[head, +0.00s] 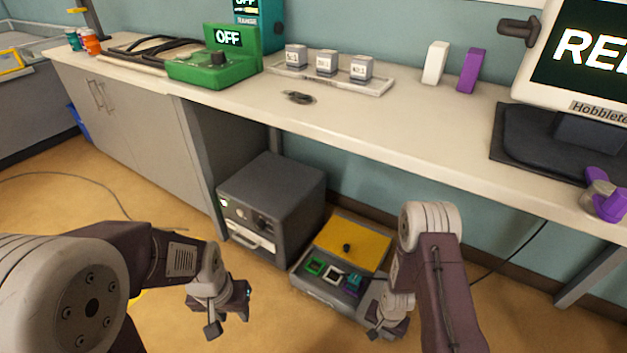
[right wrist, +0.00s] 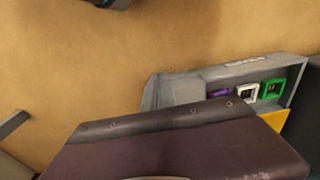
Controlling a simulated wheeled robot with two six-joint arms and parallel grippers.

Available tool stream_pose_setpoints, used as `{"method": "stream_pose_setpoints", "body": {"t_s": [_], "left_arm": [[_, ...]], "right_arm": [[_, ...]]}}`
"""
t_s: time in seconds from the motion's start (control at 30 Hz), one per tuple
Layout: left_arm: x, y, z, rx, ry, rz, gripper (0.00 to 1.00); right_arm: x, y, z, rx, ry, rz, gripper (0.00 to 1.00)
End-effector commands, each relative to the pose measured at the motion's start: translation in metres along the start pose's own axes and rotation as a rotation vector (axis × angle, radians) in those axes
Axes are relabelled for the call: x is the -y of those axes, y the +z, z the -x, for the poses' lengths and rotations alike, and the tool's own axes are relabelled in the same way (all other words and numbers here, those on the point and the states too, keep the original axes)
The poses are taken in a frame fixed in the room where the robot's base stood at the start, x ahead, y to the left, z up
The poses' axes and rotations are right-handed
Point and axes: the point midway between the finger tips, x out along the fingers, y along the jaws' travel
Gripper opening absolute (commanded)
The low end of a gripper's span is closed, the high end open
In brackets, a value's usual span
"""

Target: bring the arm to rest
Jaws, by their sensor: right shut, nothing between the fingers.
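My left gripper (head: 230,322) hangs in the lower left middle of the head view, above the floor. Its fingers stand apart with nothing between them. My right gripper (head: 386,328) points down in front of the low grey case with the yellow panel (head: 357,243). It is shut and empty. My right arm hides part of that case. In the right wrist view, my own arm link fills the lower middle and the fingertips cannot be made out.
The case's tray (right wrist: 215,73) holds green, white and purple pieces. A dark grey box unit (head: 272,195) stands on the floor under the bench (head: 420,120). On the bench are a green device (head: 205,72), labelled blocks on a tray (head: 380,88) and a monitor (head: 585,60). Open floor lies at left.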

Motion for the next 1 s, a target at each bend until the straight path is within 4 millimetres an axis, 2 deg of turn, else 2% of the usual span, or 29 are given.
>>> {"method": "stream_pose_setpoints", "body": {"t_s": [0.23, 0.37, 0.47, 0.6, 0.7, 0.8, 0.9, 0.97, 1.0], "left_arm": [[0.000, -0.002, 0.011, 0.000, 0.000, 0.000, 0.36], [-0.001, -0.002, 0.019, 0.000, 0.000, 0.000, 0.36], [-0.001, -0.003, 0.027, 0.000, 0.000, 0.000, 0.36], [-0.001, -0.004, 0.040, 0.000, 0.000, 0.000, 0.36], [-0.001, -0.005, 0.049, 0.000, 0.000, 0.000, 0.36], [-0.001, -0.006, 0.057, 0.000, 0.000, 0.000, 0.36], [-0.001, -0.007, 0.062, 0.000, 0.000, 0.000, 0.36], [-0.001, -0.007, 0.065, 0.000, 0.000, 0.000, 0.36], [-0.001, -0.007, 0.065, 0.000, 0.000, 0.000, 0.36]], "right_arm": [[0.024, -0.037, 0.047, -0.096, -0.054, 0.010, 0.00], [0.040, -0.060, 0.088, -0.166, -0.093, 0.017, 0.00], [0.052, -0.075, 0.130, -0.221, -0.125, 0.025, 0.00], [0.063, -0.085, 0.203, -0.291, -0.163, 0.059, 0.00], [0.065, -0.080, 0.256, -0.323, -0.176, 0.107, 0.00], [0.059, -0.065, 0.298, -0.334, -0.175, 0.167, 0.00], [0.048, -0.042, 0.328, -0.321, -0.159, 0.237, 0.00], [0.038, -0.023, 0.340, -0.297, -0.142, 0.289, 0.00], [0.029, -0.007, 0.343, -0.264, -0.123, 0.331, 0.00]]}}
